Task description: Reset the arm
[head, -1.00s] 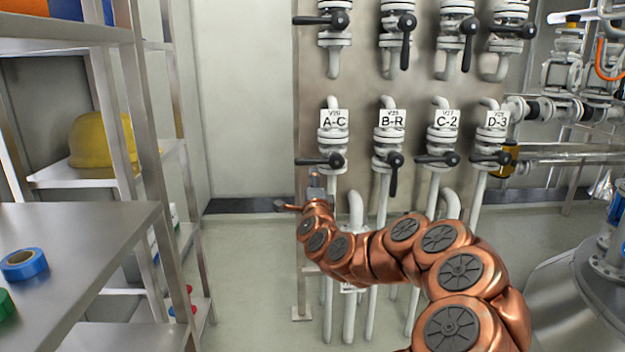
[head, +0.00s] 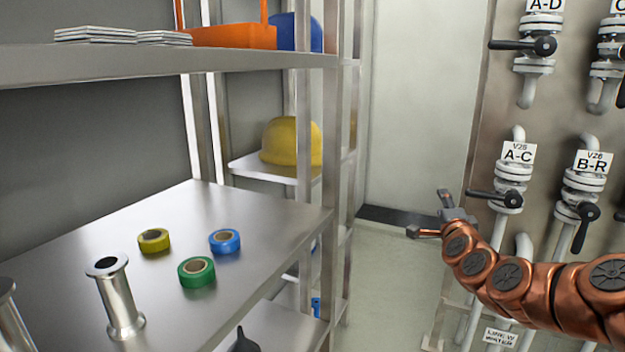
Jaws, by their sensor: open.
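My copper-coloured arm reaches in from the lower right of the head view, stretched out to the left in front of the valve panel. My gripper (head: 428,214) is at its end, with the two fingers apart and nothing between them. It hangs in free air below and left of the A-C valve (head: 511,184), and I see no contact with it. The wrist and several joints are in view; the base of the arm is outside the picture.
A steel shelf unit (head: 332,250) stands on the left. Its table-height shelf holds yellow tape (head: 154,240), blue tape (head: 224,241), green tape (head: 197,272) and a metal flanged pipe (head: 118,298). A yellow helmet (head: 291,142) sits behind. Floor between shelf and panel is clear.

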